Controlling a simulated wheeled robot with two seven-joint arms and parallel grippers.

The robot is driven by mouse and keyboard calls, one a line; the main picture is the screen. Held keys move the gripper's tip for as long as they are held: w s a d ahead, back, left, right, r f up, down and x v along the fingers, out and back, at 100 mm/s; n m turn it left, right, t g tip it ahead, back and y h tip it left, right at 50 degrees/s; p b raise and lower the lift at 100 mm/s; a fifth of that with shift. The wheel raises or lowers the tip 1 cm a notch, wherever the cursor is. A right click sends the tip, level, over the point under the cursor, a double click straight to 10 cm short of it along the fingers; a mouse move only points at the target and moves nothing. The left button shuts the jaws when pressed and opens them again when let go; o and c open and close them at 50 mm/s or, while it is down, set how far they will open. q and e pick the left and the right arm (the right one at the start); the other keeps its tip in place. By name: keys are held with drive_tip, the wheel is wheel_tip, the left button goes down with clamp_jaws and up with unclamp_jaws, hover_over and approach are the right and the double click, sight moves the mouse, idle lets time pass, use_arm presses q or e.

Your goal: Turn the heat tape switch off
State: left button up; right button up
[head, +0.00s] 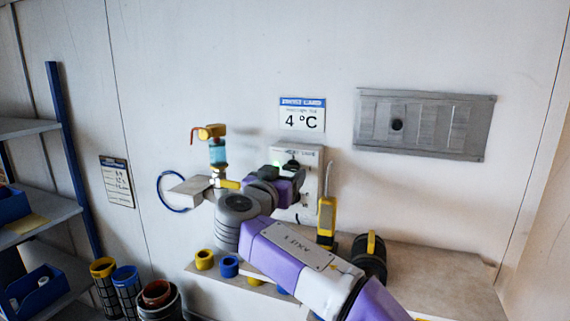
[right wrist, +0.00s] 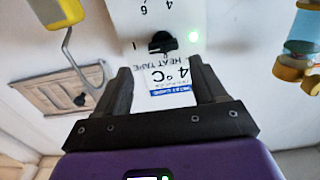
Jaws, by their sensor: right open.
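The white heat tape box (head: 311,156) is on the wall in the middle of the head view, partly hidden by my right arm. In the right wrist view, which is upside down, the box (right wrist: 125,17) carries a black rotary switch (right wrist: 162,42) above the words HEAT TAPE. A green light (right wrist: 193,37) beside the switch is lit. My right gripper (right wrist: 163,76) is open, its two dark fingers apart with nothing between them. The switch appears beyond the fingertips; contact is not seen. In the head view the right gripper (head: 290,178) is in front of the box. My left gripper is not in view.
A 4 °C card (head: 302,121) is on the wall above the box. A shelf (head: 440,275) with a black cylinder (head: 369,258) lies below. A grey panel (head: 425,123) is upper right.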

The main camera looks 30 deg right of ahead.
sight(290, 167)
drive_tip(key=x, duration=0.1)
drive_tip(key=p+x, duration=0.1)
drive_tip(key=x, duration=0.3)
drive_tip(key=shift+w+a+f, duration=0.2)
drive_tip(key=shift+w+a, duration=0.15)
drive_tip(key=shift+s+d, duration=0.1)
drive_tip(key=shift+s, duration=0.2)
drive_tip(key=shift+w, duration=0.2)
drive_tip(key=c, duration=1.1)
drive_tip(key=shift+o, duration=0.2)
